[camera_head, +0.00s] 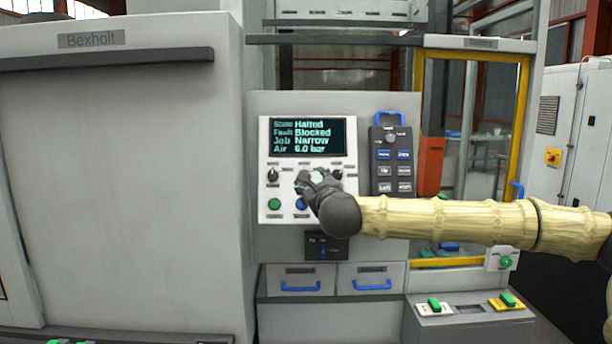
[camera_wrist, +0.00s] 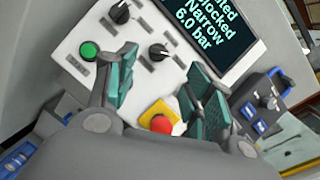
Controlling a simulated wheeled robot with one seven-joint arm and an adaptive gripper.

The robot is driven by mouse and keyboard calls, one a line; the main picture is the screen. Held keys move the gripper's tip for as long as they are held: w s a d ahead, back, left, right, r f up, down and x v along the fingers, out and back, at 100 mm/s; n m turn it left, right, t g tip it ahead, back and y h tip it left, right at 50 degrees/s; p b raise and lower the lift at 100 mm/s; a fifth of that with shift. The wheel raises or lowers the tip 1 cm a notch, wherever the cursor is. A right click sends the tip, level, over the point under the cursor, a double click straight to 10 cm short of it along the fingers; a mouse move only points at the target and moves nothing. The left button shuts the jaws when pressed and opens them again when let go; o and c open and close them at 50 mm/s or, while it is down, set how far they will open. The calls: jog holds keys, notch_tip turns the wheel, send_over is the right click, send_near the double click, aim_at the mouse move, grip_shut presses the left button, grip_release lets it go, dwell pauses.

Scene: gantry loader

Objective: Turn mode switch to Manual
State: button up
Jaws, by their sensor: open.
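The white control panel (camera_head: 263,150) carries a row of black rotary knobs below a lit screen (camera_head: 308,137). The screen reads State Halted, Fault Blocked, Job Narrow, Air 6.0 bar. The left knob (camera_head: 272,174) also shows in the wrist view (camera_wrist: 120,12). A middle knob (camera_wrist: 158,52) shows beyond and between my fingertips, apparently untouched. I cannot read the knob labels, so which is the mode switch is unclear. My gripper (camera_head: 314,181) is open at the panel's lower middle; its teal fingers also show in the wrist view (camera_wrist: 162,80). It partly hides the panel's right side.
A green button (camera_head: 274,203) and a blue button (camera_head: 301,203) sit below the knobs. A red button on a yellow base (camera_wrist: 162,125) is close between my fingers. A dark keypad (camera_head: 384,170) with a blue handle stands right of the panel. Drawers (camera_head: 293,272) lie below.

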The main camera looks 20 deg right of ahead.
jog(key=w+p, duration=0.3)
jog(key=w, duration=0.5)
jog(key=shift+w+d, duration=0.35)
jog(key=shift+w, duration=0.05)
jog(key=shift+c, duration=0.2)
jog(key=c, duration=1)
